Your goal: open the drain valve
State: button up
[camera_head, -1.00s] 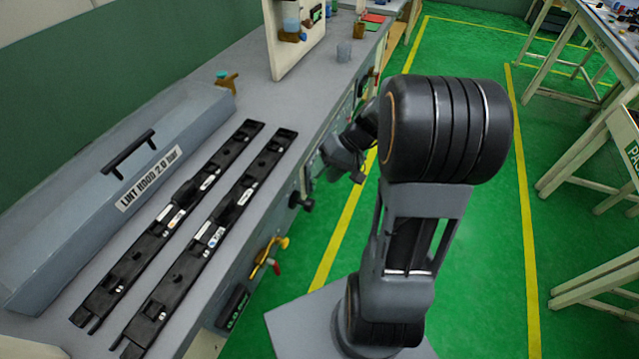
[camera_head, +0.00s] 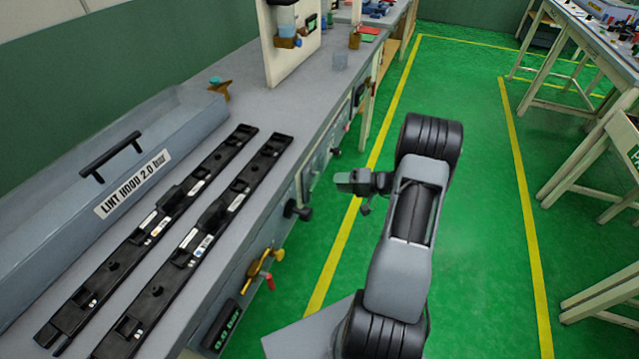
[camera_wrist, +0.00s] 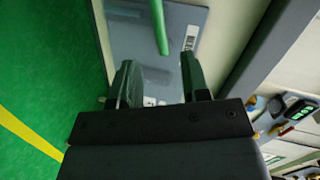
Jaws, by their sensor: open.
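My gripper (camera_head: 345,181) is in front of the bench's front panel, open and empty. The bar lies over a grey panel (camera_wrist: 125,45) with a small striped label. A brass valve (camera_head: 260,263) with a red-tipped part sits low on the bench front, left of and nearer than my gripper. I cannot tell which fitting is the drain valve.
A black knob (camera_head: 297,210) sticks out of the bench front. A green-lit display (camera_head: 227,325) is below it. On the bench (camera_head: 255,98) lie a grey lint hood (camera_head: 110,180) and two black strips (camera_head: 150,238). The green floor (camera_head: 470,110) to the right is free.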

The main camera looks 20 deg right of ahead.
aim_at(315, 183)
jog(key=x, duration=0.7)
jog(key=shift+w+a, duration=0.15)
grip_shut()
dwell(0.4)
